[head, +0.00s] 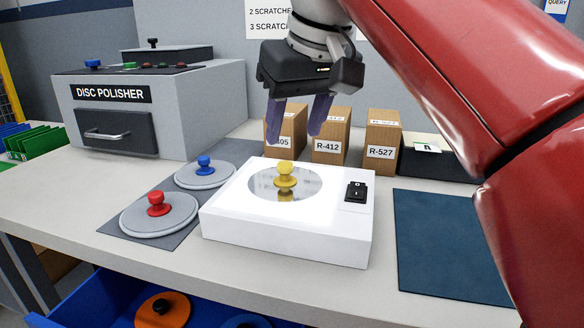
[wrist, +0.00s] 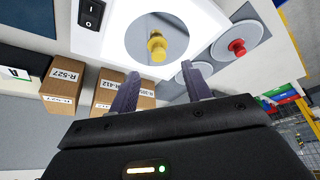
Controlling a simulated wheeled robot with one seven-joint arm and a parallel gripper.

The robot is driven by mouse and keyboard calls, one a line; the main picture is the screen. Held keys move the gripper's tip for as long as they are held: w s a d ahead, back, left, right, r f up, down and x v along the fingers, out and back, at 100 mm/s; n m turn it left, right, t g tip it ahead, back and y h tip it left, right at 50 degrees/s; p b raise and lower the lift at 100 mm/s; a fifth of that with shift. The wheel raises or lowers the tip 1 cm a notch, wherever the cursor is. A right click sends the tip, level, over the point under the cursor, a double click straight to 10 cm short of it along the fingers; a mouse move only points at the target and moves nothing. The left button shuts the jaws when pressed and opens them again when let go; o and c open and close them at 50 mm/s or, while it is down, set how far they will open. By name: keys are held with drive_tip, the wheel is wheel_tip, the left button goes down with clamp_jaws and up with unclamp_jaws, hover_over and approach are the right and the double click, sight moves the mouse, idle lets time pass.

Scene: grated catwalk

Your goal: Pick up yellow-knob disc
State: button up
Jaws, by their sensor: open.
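The yellow-knob disc (head: 262,184) lies on top of a white box (head: 285,233) with a black switch. Its disc looks clear or mirror-like, and its yellow knob stands upright; it also shows in the wrist view (wrist: 158,46). My gripper (head: 297,138) is open and empty, above and a little behind the knob, not touching it. In the wrist view my gripper's two purple fingers (wrist: 160,88) are spread apart below the knob in the picture.
A red-knob disc (head: 160,217) and a blue-knob disc (head: 206,174) lie on a grey mat left of the box. Cardboard boxes (head: 331,136) stand close behind my gripper. The disc polisher (head: 195,105) is at back left. A dark blue mat (head: 450,245) at right is clear.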

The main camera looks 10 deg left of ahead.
sight(285, 163)
drive_tip(key=x, duration=0.2)
drive_tip(key=b+x, duration=0.1)
drive_tip(key=x, duration=0.4)
drive_tip(key=shift+w+a+f, duration=0.1)
drive_tip(key=shift+w+f, duration=0.05)
drive_tip(key=shift+w, duration=0.3)
drive_tip(key=shift+c, duration=0.2)
clamp_jaws()
